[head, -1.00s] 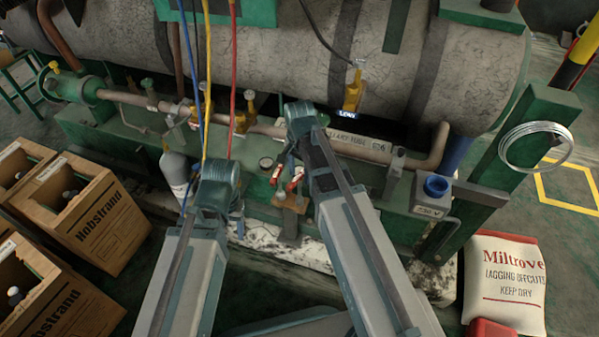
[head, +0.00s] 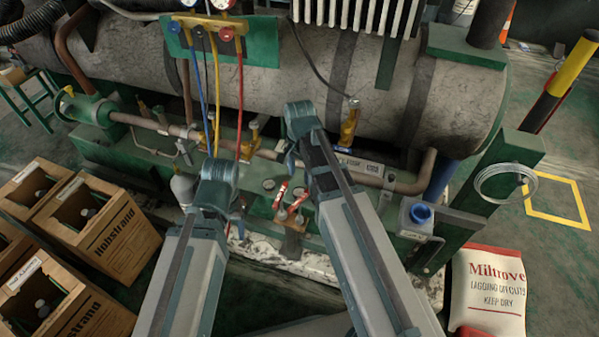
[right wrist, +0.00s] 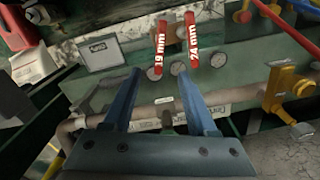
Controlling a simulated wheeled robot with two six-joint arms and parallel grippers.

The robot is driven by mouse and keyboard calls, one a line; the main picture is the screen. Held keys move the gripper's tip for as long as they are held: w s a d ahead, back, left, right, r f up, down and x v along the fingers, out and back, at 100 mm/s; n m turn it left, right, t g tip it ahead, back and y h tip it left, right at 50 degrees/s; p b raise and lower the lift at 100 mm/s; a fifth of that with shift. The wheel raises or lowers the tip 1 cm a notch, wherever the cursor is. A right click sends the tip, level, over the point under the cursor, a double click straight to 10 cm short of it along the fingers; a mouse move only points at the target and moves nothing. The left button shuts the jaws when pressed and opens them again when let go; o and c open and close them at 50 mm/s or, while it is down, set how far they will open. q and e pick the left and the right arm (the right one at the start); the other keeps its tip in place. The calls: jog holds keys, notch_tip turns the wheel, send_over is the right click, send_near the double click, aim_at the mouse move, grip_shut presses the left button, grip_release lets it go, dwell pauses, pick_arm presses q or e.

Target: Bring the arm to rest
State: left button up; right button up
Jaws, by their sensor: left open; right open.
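My left arm comes in from the left in the head view, and its gripper (head: 238,207) sits in front of the green skid, with its fingers largely hidden behind the wrist. My right gripper (head: 290,165) is in front of the pipe along the big grey tank (head: 250,70). In the right wrist view the blue fingers of the right gripper (right wrist: 165,88) stand wide apart with nothing between them. Two red-handled wrenches (head: 280,195) hang on a holder between the arms. The right wrist view shows them beyond the fingertips, marked 19 mm (right wrist: 160,45) and 24 mm (right wrist: 192,45).
A gauge manifold (head: 210,28) with blue, yellow and red hoses hangs at the top. Wooden Hobstrand crates (head: 115,235) stand at left. A white Miltrove sack (head: 490,285) lies at right. A wire coil (head: 505,180) hangs on a green post. Open floor shows at far right.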

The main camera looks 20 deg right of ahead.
pick_arm(q)
jog(key=shift+r, duration=0.45)
pick_arm(e)
jog(key=shift+r, duration=0.45)
pick_arm(q)
notch_tip(320, 180, up, 20)
jog(key=p, duration=2)
jog(key=shift+r, duration=0.15)
pick_arm(e)
jog(key=s+a+r+n, duration=0.5)
jog(key=s+r+n, duration=0.2)
jog(key=r, duration=0.3)
jog(key=s+a+r+n+h, duration=0.1)
jog(key=s+a+r+n, duration=0.4)
jog(key=r, duration=0.5)
jog(key=shift+s+a+r+n, duration=0.2)
jog(key=shift+s+a+n, duration=0.05)
jog(key=shift+s+n, duration=0.95)
